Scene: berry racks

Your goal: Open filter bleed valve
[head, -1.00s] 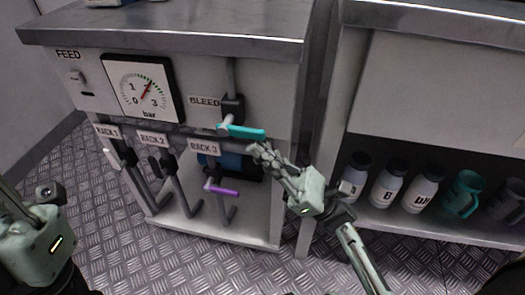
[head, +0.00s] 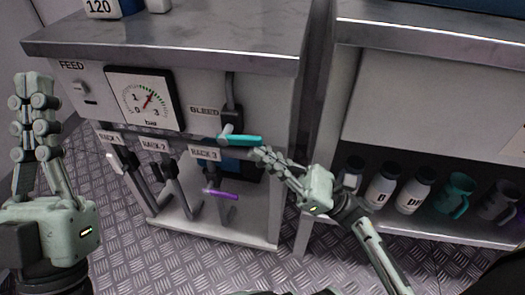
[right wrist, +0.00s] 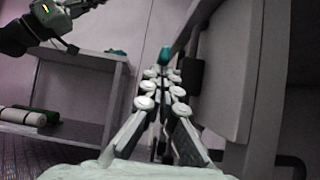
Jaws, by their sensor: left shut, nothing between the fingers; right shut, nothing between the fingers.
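The bleed valve has a teal lever (head: 240,140) on a grey pipe, under the BLEED label (head: 206,112). The lever lies roughly level and points right. My right gripper (head: 258,152) is shut and empty, its fingertips just below and beside the lever's right end; I cannot tell if they touch. In the right wrist view the teal lever tip (right wrist: 165,52) shows beyond the shut fingers (right wrist: 163,75). My left gripper (head: 33,76) is shut and empty, raised at the far left, away from the valve.
A pressure gauge (head: 144,99) sits left of the valve. Rack valves hang below, one with a purple lever (head: 221,194). A steel counter edge (head: 170,48) overhangs the panel. Bottles (head: 381,191) and a teal mug (head: 455,195) stand on the right shelf.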

